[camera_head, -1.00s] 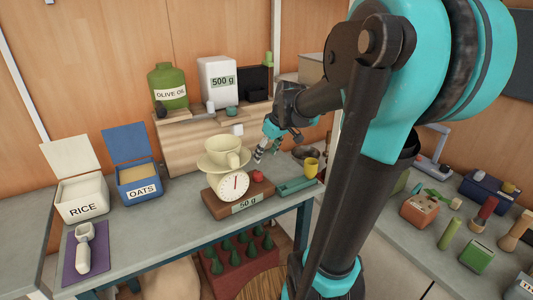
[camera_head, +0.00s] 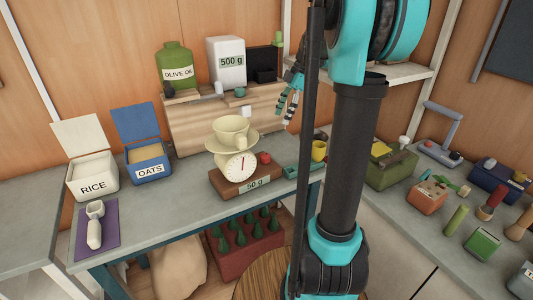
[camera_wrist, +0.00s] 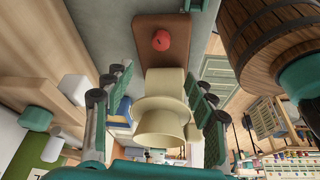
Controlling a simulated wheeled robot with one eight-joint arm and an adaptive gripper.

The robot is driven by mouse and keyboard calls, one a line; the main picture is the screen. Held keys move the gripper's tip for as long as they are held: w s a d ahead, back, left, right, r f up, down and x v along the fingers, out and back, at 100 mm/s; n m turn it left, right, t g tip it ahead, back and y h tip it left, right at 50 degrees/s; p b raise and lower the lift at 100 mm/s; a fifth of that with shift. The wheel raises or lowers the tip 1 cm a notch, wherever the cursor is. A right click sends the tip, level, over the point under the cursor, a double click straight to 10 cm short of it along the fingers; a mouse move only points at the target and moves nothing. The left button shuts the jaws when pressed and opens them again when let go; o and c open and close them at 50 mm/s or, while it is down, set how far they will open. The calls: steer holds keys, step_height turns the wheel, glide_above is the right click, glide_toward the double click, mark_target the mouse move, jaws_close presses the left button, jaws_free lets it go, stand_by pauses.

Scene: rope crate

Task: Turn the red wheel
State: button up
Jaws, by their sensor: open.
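The red wheel (camera_head: 265,158) is a small round red knob on the right part of the brown base of a kitchen scale (camera_head: 222,183). In the wrist view the red wheel (camera_wrist: 161,40) shows near the top, on the brown base. The scale has a cream round dial (camera_head: 241,166) and carries a cream dish and cup (camera_head: 231,130). My gripper (camera_head: 288,107) is open and empty, raised above and behind the right side of the scale, apart from the wheel. In the wrist view my gripper's fingers (camera_wrist: 158,78) are spread wide, with the cup and dish between them in the picture.
The rice bin (camera_head: 92,178) and oats bin (camera_head: 148,163) stand open at left. A wooden riser (camera_head: 190,128) holds an olive oil jug (camera_head: 175,65) and a 500 g canister (camera_head: 226,63). A yellow cup (camera_head: 319,151) stands right of the scale. My arm hides part of the bench.

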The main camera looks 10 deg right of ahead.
glide_toward(265, 155)
steer(key=x, duration=0.9)
steer(key=shift+w+d, duration=0.1)
steer(key=shift+n, duration=0.3)
steer(key=shift+c, duration=0.5)
steer(key=c, duration=1.1)
steer(key=shift+o, duration=0.2)
steer(key=shift+m+t, duration=0.55)
steer(key=shift+m, duration=1)
steer(key=shift+m+t, duration=0.55)
steer(key=shift+m, duration=1)
